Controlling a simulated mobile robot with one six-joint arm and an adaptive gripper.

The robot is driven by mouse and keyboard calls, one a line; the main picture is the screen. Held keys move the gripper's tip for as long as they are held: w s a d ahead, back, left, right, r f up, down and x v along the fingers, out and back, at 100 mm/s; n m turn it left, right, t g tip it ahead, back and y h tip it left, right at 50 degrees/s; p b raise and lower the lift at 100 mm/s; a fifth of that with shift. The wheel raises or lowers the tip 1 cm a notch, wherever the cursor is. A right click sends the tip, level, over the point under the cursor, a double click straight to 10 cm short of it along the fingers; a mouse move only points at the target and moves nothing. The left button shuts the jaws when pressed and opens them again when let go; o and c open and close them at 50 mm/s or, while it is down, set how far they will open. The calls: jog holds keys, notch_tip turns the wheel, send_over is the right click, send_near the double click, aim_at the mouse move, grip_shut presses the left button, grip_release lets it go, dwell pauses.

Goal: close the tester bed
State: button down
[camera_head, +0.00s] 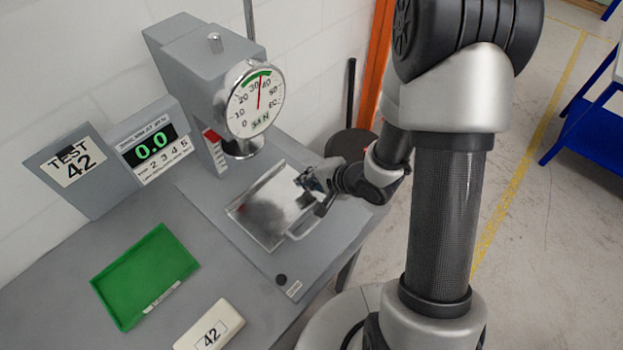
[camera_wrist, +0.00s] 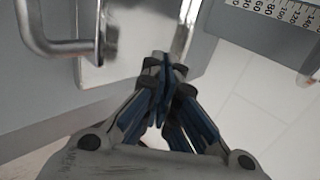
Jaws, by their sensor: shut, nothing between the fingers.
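The tester bed (camera_head: 262,222) is a shiny metal plate on the grey base of the tester, below and in front of the round force dial (camera_head: 255,103). It appears slid out toward the front, with a bar handle (camera_head: 305,226) at its front edge. My gripper (camera_head: 313,186) is at the right side of the bed. In the wrist view my gripper (camera_wrist: 163,68) is shut and empty, with its fingertips at the edge of the metal bed (camera_wrist: 140,40). The handle (camera_wrist: 50,45) shows to the left of the fingertips. Whether the fingertips touch the bed cannot be told.
A green tray (camera_head: 145,275) and a white block marked 42 (camera_head: 210,327) are on the table at the left front. A display reading 0.0 (camera_head: 155,146) and a TEST 42 sign (camera_head: 72,165) stand behind. A printed scale (camera_wrist: 285,12) lies right of the bed.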

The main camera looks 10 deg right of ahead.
aim_at(279, 169)
jog(key=b+x, duration=0.1)
jog(key=x, duration=0.4)
jog(key=shift+w+a+f+b, duration=0.15)
jog(key=shift+w+a+b, duration=0.05)
jog(key=shift+w+b, duration=0.15)
jog(key=shift+w+a, duration=0.65)
jog(key=shift+w, duration=0.2)
jog(key=shift+w+a, duration=0.25)
jog(key=shift+w, duration=0.2)
jog(key=shift+w+a+r, duration=0.1)
jog(key=shift+w+r, duration=0.05)
jog(key=shift+r, duration=0.1)
jog(key=w+a+p, duration=0.3)
jog(key=w+p, duration=0.1)
jog(key=w, duration=0.1)
jog(key=w+a+p, duration=0.2)
jog(key=w, duration=0.1)
jog(key=shift+w+a, duration=0.1)
jog(key=shift+a, duration=0.2)
